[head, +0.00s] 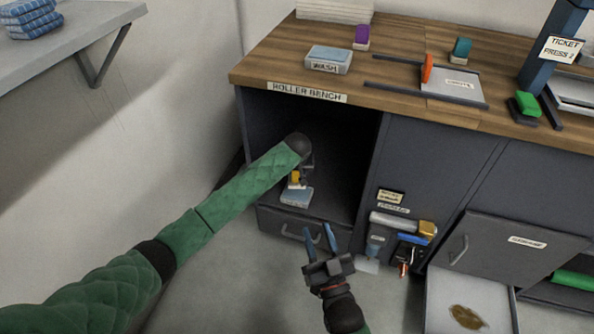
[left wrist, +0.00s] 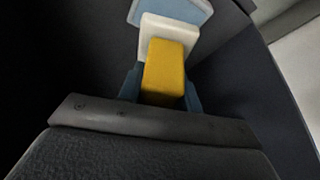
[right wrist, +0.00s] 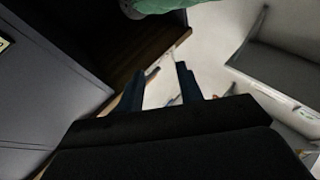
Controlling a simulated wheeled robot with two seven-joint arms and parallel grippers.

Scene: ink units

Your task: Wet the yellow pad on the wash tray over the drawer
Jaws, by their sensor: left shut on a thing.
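The yellow pad (head: 295,178), a yellow block with a white base, is inside the open bay of the bench. My left gripper (head: 303,168) is shut on it; the left wrist view shows the yellow block (left wrist: 164,70) between the fingers. A light blue tray with a pale rim, the wash tray over the drawer (head: 296,198), lies right below the pad. It also shows beyond the white base in the left wrist view (left wrist: 172,10). I cannot tell whether pad and tray touch. My right gripper (head: 320,240) is open and empty in front of the drawer (head: 285,228).
Another tray marked WASH (head: 328,60) stands on the bench top, with purple (head: 362,33), teal (head: 461,47), orange (head: 427,68) and green (head: 527,103) pads. Tools hang on the cabinet front (head: 402,225). An open drawer (head: 465,300) with a brown stain juts out at lower right.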

